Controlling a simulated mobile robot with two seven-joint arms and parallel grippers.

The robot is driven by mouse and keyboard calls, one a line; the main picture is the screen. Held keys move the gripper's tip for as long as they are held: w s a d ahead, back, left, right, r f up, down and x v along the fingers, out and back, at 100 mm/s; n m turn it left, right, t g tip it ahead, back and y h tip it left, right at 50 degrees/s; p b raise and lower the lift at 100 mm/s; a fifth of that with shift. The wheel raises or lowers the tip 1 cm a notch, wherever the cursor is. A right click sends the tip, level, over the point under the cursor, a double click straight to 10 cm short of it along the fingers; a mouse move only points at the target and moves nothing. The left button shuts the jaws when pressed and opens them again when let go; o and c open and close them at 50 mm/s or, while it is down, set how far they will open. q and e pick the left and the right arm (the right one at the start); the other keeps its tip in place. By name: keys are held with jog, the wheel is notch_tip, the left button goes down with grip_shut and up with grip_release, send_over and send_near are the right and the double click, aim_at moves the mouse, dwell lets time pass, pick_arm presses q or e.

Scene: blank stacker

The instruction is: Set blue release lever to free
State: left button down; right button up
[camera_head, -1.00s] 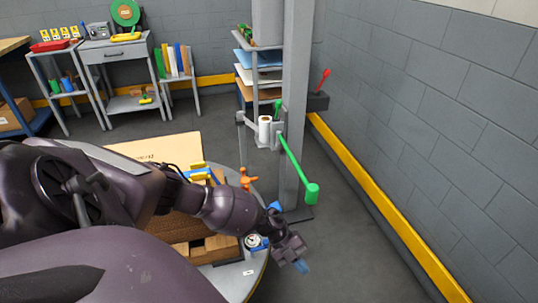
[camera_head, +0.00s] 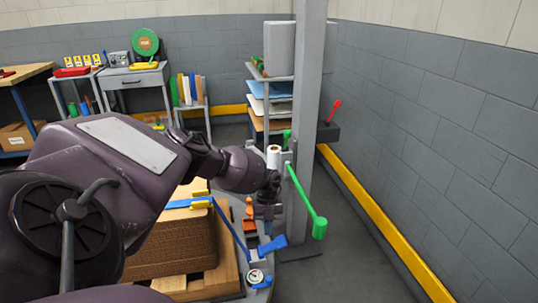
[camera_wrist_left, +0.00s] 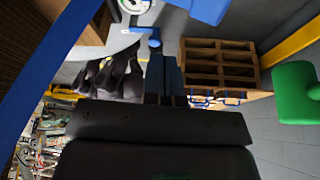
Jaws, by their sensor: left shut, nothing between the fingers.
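My left gripper (camera_head: 268,213) is just above and behind the lever in the head view. Its fingers (camera_wrist_left: 166,62) are together and empty in the wrist view, apart from the paddle as far as I can tell. The contact point is not clear in the head view. My right gripper is not in view.
A strapped brown box (camera_head: 172,242) on a small pallet stands left of the lever, with a blue strap (camera_head: 232,228). An orange clamp-like piece (camera_head: 249,215) is close to the gripper. A green lever (camera_head: 305,195) sticks out from the grey post (camera_head: 308,120) at right.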

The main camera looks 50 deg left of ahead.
pick_arm(q)
jog(key=b+x, duration=0.2)
jog(key=x, duration=0.8)
jog(key=shift+f, duration=0.15)
jog(key=shift+s+d+r+p, duration=0.15)
jog(key=shift+s+d+p, duration=0.2)
jog(key=shift+d, duration=0.25)
jog(key=shift+s+d+r+p, duration=0.2)
jog(key=shift+s+d, duration=0.25)
jog(key=shift+d, duration=0.1)
jog(key=shift+s+d, duration=0.25)
jog(key=shift+s, duration=0.05)
jog(key=shift+s+d+f, duration=0.1)
jog(key=shift+d+f, duration=0.1)
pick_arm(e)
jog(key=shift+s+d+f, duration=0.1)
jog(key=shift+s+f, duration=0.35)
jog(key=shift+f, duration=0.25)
pick_arm(q)
jog(key=shift+d+m, duration=0.25)
jog(key=shift+m, duration=0.15)
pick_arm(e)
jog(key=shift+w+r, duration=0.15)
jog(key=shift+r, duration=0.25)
pick_arm(q)
jog(key=shift+d+m+p, duration=0.3)
jog(key=shift+m, duration=0.2)
